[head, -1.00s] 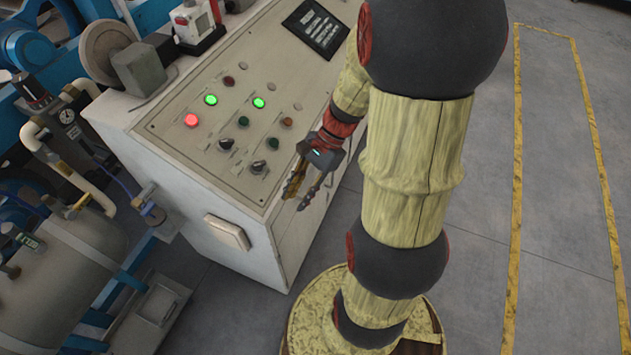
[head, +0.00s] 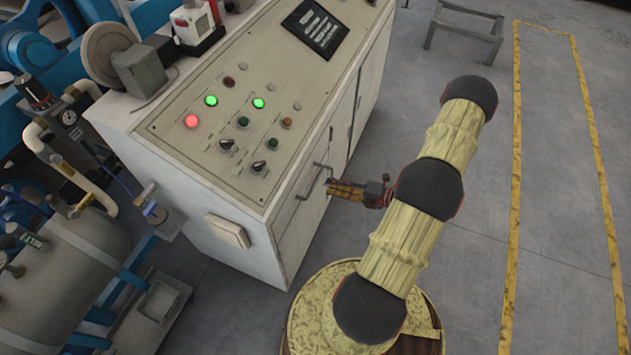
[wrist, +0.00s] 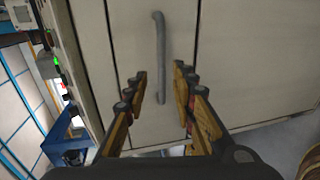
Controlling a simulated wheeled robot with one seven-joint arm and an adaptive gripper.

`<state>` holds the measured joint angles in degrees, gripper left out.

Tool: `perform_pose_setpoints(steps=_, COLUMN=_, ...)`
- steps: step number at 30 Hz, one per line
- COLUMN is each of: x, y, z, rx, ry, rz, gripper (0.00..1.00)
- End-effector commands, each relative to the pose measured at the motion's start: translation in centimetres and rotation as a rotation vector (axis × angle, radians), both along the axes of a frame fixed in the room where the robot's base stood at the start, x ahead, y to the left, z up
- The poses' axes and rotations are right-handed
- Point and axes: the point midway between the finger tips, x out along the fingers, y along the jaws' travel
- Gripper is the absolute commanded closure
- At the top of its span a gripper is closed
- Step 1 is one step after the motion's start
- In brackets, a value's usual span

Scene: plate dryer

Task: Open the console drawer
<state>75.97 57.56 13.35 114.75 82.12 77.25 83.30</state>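The white console (head: 180,190) has a drawer front (head: 300,225) on its right side, with a thin grey bar handle (head: 305,183). In the wrist view the drawer front (wrist: 130,50) fills the middle, and its handle (wrist: 159,55) runs nearly upright in the picture. My gripper (head: 330,186) is at the handle's right end in the head view. In the wrist view my gripper (wrist: 160,85) is open, with one finger on each side of the handle's lower end. The fingers look apart from the handle. Whether the handle lies fully between them in depth is unclear. The drawer looks closed.
More cabinet doors (head: 345,125) lie further along the same console side. A white box (head: 228,231) sticks out from the console's front end. A grey metal stand (head: 463,35) is at the back. The grey floor (head: 555,200) to the right is open.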

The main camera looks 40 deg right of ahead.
Motion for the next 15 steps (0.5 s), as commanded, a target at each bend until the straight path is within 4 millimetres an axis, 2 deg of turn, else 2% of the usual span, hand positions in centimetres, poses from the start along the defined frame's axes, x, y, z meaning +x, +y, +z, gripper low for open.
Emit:
perform_pose_setpoints(steps=5, x=1.2, y=0.4, z=-0.7, rx=0.018, ry=0.003, rz=-0.015, gripper=0.74)
perform_pose_setpoints(steps=15, x=5.7, y=2.3, z=-1.7, rx=0.017, ry=0.004, rz=-0.013, gripper=0.74)
